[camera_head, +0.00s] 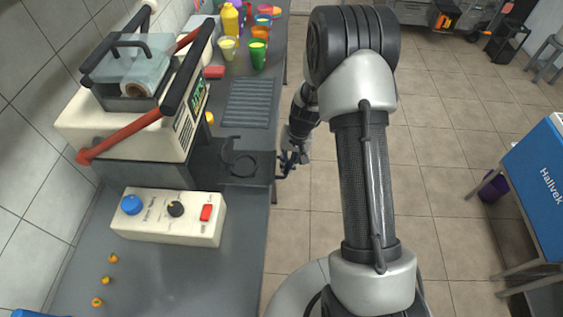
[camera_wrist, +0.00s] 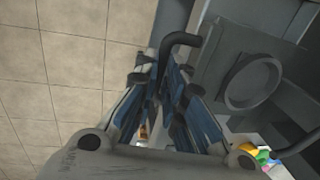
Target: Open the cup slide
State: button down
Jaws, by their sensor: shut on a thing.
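The cup slide (camera_head: 240,162) is a dark grey plate with a round ring, sticking out from the front of the cream sugarcane press (camera_head: 135,125). In the wrist view the slide (camera_wrist: 225,75) shows at the right with its ring and a bent dark handle (camera_wrist: 183,40). My gripper (camera_head: 288,163) is at the slide's outer right edge in the head view. In the wrist view its blue-padded fingers (camera_wrist: 170,80) are closed around the handle. The exact contact is partly hidden by the fingers.
A control box (camera_head: 167,215) with a blue knob, a black knob and a red switch stands on the grey counter (camera_head: 90,270). Colored cups (camera_head: 257,52) and a yellow bottle (camera_head: 230,20) stand at the back. Open tiled floor (camera_head: 450,190) lies right of the counter.

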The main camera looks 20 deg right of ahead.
jog(key=c, duration=1.7)
grip_release()
jog(key=shift+o, duration=0.2)
notch_tip(320, 180, up, 12)
jog(key=d, duration=0.2)
jog(key=shift+s, duration=0.4)
jog(key=shift+f, duration=0.1)
